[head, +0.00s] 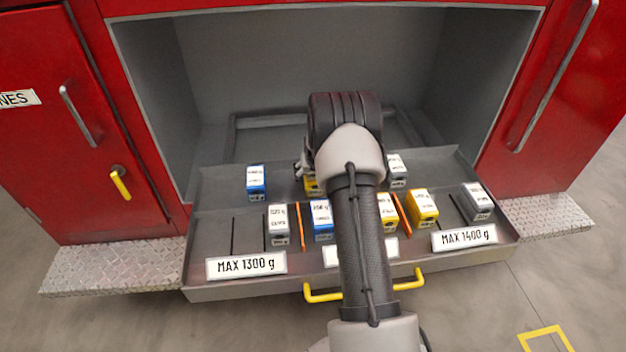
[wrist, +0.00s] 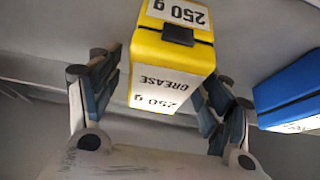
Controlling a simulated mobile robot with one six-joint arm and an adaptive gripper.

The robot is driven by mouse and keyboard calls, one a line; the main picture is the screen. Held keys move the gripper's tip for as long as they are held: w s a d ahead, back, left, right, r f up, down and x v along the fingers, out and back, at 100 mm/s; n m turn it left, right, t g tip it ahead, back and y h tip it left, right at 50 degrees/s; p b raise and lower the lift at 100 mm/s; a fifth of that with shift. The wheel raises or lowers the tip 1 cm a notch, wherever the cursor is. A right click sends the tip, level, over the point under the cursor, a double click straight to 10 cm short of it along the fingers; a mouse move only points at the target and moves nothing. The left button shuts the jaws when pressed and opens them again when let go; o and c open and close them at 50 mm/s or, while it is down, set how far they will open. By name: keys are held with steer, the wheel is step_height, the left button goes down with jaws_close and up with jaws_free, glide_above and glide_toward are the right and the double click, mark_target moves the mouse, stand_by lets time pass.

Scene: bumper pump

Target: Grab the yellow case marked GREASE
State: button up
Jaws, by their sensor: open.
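The yellow case marked GREASE (wrist: 172,85), with 250 g labels and a black latch, fills the middle of the wrist view. My gripper (wrist: 165,78) is open, with one finger on each side of this case. I cannot tell whether either finger touches it. In the head view, a yellow case (head: 312,187) in the back row of the drawer, probably the same one, is mostly hidden by my arm. Only a bit of my gripper (head: 303,170) shows there, left of the wrist.
A blue case (wrist: 290,92) stands beside the yellow one, at the back left in the head view (head: 256,181). Other white, blue and yellow cases, including a yellow one (head: 422,207), stand in the drawer (head: 210,212). Orange and dark dividers separate the front slots.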

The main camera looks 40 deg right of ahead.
steer(key=shift+f, duration=0.1)
steer(key=shift+c, duration=0.4)
steer(key=c, duration=1.2)
